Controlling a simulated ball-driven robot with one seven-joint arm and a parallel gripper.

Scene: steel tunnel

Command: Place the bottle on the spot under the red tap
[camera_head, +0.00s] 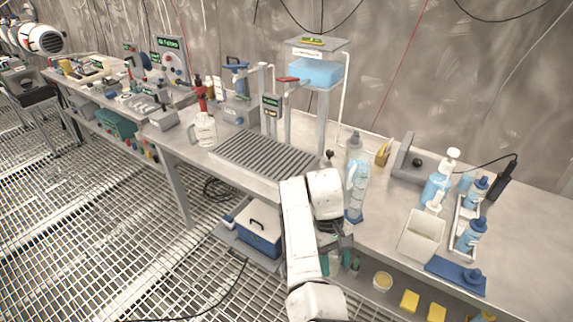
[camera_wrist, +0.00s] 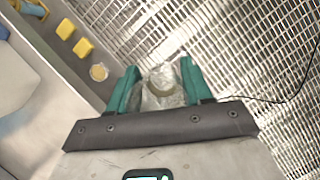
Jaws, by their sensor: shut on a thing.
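My gripper (camera_wrist: 159,80) is shut on a clear bottle (camera_wrist: 163,88), its teal fingers on either side. In the wrist view, I look down on the bottle's round top. In the head view, my gripper (camera_head: 337,262) is low beside the bench's front edge, and the bottle is mostly hidden by my arm.
Clear and blue bottles (camera_head: 356,180) stand near the bench edge, right of the tray. A white bin (camera_head: 421,235) and blue bottle rack (camera_head: 470,225) are farther right. Yellow blocks (camera_head: 409,300) lie on the lower shelf. A blue cooler (camera_head: 260,232) sits below the tray.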

